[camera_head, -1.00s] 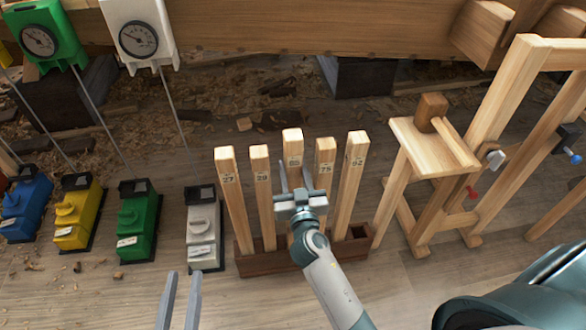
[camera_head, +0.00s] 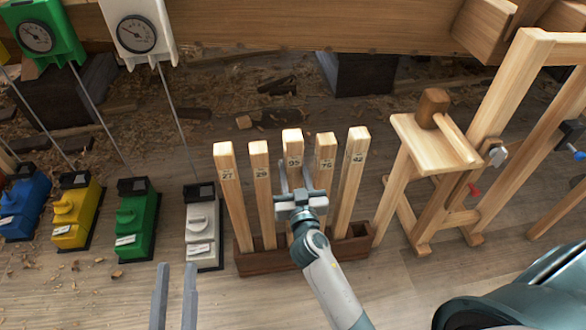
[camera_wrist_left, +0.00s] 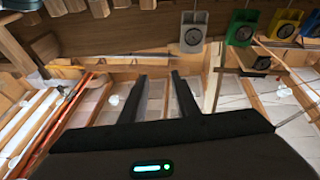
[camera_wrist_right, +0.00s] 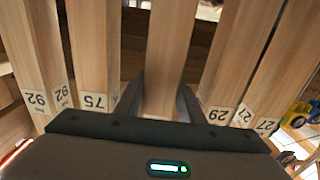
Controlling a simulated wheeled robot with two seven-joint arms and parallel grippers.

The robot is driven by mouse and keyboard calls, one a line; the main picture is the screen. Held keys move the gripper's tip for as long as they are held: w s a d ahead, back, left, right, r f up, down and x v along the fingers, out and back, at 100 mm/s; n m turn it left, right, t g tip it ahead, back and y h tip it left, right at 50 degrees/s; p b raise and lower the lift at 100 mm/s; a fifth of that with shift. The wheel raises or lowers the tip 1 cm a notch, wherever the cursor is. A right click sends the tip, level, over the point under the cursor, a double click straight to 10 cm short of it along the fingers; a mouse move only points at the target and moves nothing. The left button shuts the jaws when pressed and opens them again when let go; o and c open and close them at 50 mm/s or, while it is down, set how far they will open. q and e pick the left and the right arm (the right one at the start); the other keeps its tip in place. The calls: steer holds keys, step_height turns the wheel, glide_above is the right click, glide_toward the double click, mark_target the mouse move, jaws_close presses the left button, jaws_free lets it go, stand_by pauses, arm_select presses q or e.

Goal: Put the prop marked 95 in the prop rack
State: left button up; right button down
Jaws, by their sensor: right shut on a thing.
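The prop marked 95 (camera_head: 292,145) is an upright light wood post in the middle of the row, its top slightly above its neighbours. My right gripper (camera_head: 294,168) is shut on it below the label. In the right wrist view the prop (camera_wrist_right: 168,45) runs between the fingers. The prop rack (camera_head: 275,262) is a brown wooden trough at the foot of the row. My right gripper and arm hide the prop's lower end, so I cannot tell how deep it sits. My left gripper (camera_head: 176,267) is at the bottom left, fingers apart and empty.
Props 27 (camera_head: 232,195) and 29 (camera_head: 262,195) stand left of it, props 75 (camera_head: 325,165) and 92 (camera_head: 352,180) right. A white box (camera_head: 202,235) stands close left of the rack. A trestle with a mallet (camera_head: 433,108) is at right.

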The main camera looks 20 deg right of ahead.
arm_select(q)
steer(key=shift+s+r+t+h+b, duration=0.25)
steer(key=shift+s+r+t, duration=0.3)
steer(key=shift+r, duration=0.25)
steer(key=shift+s+r+t+h+b, duration=0.2)
steer(key=shift+s+r+t, duration=0.3)
steer(key=shift+r, duration=0.25)
arm_select(e)
steer(key=shift+f, duration=0.4)
arm_select(q)
steer(key=shift+f+b, duration=0.6)
steer(key=shift+b, duration=0.05)
arm_select(e)
steer(key=shift+f, duration=0.6)
steer(key=c, duration=1.1)
jaws_free()
steer(key=shift+f, duration=0.1)
arm_select(q)
steer(key=shift+a+r, duration=0.1)
steer(key=shift+r, duration=0.05)
